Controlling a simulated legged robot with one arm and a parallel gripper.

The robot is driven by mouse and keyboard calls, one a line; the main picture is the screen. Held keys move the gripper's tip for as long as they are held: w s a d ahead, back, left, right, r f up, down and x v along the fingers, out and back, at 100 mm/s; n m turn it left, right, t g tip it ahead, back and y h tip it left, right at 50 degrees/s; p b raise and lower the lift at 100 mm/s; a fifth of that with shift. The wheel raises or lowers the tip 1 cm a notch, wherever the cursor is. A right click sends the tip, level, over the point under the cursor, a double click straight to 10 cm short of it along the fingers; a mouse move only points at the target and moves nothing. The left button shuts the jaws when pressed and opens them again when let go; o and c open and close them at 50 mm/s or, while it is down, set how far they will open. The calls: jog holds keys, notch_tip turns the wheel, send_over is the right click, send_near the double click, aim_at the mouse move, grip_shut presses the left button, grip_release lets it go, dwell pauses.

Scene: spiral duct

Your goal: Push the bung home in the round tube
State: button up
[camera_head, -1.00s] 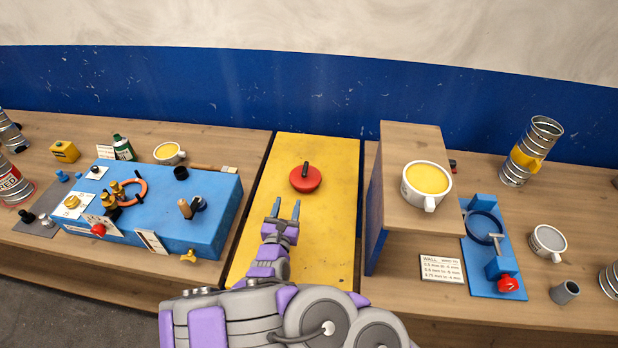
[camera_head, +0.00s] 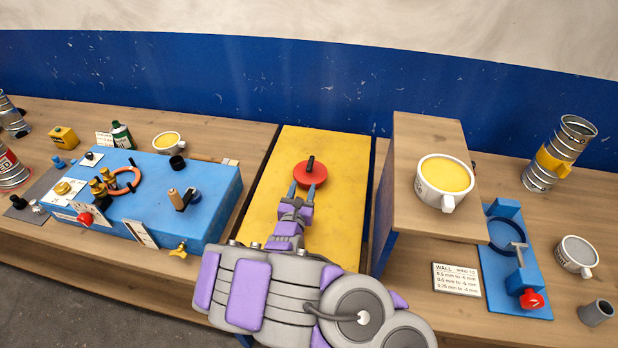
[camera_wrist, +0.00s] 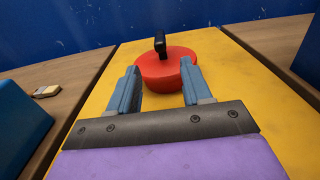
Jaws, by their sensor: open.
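A red disc with a black upright handle (camera_head: 311,174), which looks like the bung, lies flat on the yellow board (camera_head: 342,225). My gripper (camera_head: 302,188) is open at the disc's near edge. In the wrist view the red disc (camera_wrist: 164,66) sits straight ahead, its near part between my two blue fingers (camera_wrist: 160,80); I cannot tell whether they touch it. The handle (camera_wrist: 160,44) stands beyond the fingertips, not gripped. A spiral metal tube with a yellow band (camera_head: 560,152) stands tilted on the bench at the far right.
A wooden shelf (camera_head: 425,150) with a yellow-filled cup (camera_head: 444,182) rises right of the yellow board. A blue box with fittings (camera_head: 225,195) is at the left. The rest of the yellow board is clear.

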aim_at(307, 172)
jog(key=w, duration=0.2)
jog(key=w+d+b, duration=0.1)
jog(key=w, duration=0.1)
jog(key=shift+w+d, duration=0.2)
jog(key=shift+w+r+b, duration=0.15)
jog(key=shift+w+b, duration=0.2)
jog(key=shift+w, duration=0.7)
jog(key=shift+w+d+r+b, duration=0.1)
jog(key=shift+w+d+b, duration=0.1)
jog(key=shift+w, duration=0.5)
jog(key=shift+w+d+r+b, duration=0.1)
jog(key=shift+w+d+b, duration=0.1)
jog(key=shift+w, duration=0.5)
jog(key=shift+w+d+r+b, duration=0.1)
jog(key=shift+w+b, duration=0.1)
jog(key=shift+w, duration=0.5)
jog(key=shift+a, duration=0.15)
jog(key=c, duration=0.4)
grip_shut()
